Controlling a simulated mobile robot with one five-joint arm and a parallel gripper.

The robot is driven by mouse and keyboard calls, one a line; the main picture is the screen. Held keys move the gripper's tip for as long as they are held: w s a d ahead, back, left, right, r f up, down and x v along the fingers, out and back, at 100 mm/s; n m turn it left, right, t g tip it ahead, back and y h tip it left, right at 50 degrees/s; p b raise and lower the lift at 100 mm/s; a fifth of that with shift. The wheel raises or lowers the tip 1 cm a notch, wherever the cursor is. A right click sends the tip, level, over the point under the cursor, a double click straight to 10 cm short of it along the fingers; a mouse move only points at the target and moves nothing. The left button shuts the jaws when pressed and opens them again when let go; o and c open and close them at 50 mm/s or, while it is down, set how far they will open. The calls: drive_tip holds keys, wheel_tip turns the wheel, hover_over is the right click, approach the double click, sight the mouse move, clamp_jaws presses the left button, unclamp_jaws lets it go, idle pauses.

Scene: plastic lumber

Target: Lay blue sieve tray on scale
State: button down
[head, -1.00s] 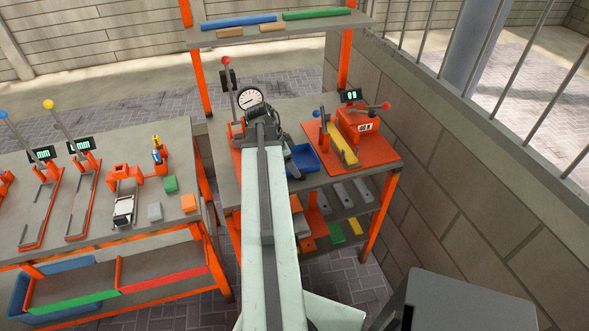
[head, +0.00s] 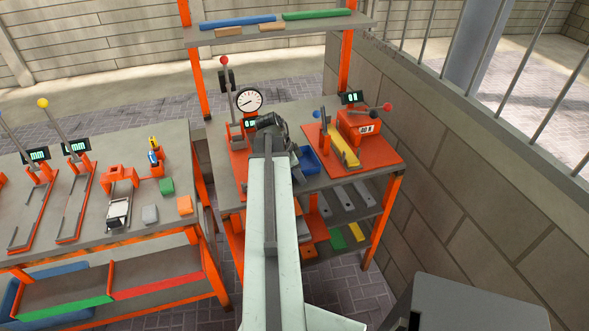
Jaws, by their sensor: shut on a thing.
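The blue sieve tray (head: 310,161) is at the middle of the back bench, just right of the end of my arm. My gripper (head: 298,166) is shut on the tray's left side, though its fingertips are small and partly hidden by my wrist. I cannot tell whether the tray touches the bench top. No scale can be told for sure; a small orange device with a pale plate (head: 118,210) stands on the left bench.
A red-knobbed lever station with a round dial (head: 249,99) stands left of my wrist. An orange machine with a yellow bar (head: 345,150) stands close to the tray's right. Colored blocks (head: 166,186) lie on the left bench. A brick wall bounds the right.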

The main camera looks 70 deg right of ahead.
wheel_tip(320, 180, up, 10)
drive_tip(key=p, duration=1)
